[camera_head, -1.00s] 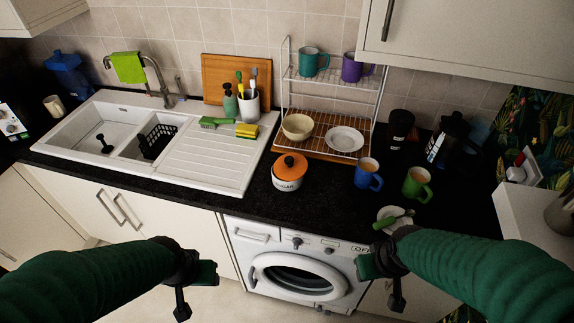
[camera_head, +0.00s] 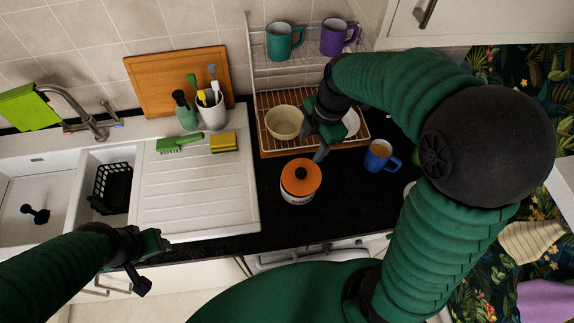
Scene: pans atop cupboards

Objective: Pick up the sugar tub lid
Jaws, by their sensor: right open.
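The sugar tub (camera_head: 297,196) is a small white pot with an orange lid (camera_head: 301,177). The lid has a dark round knob and sits on the tub, which stands on the black worktop near its front edge. My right gripper (camera_head: 317,143) is open and empty, just behind and above the lid, apart from it. It partly hides the white plate on the rack. My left gripper (camera_head: 148,262) appears open and empty, low at the left in front of the worktop edge.
A dish rack (camera_head: 263,110) with a bowl (camera_head: 284,123) stands behind the tub. A blue mug (camera_head: 379,157) stands to its right, close to my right arm. The white sink and drainer (camera_head: 192,190) lie left.

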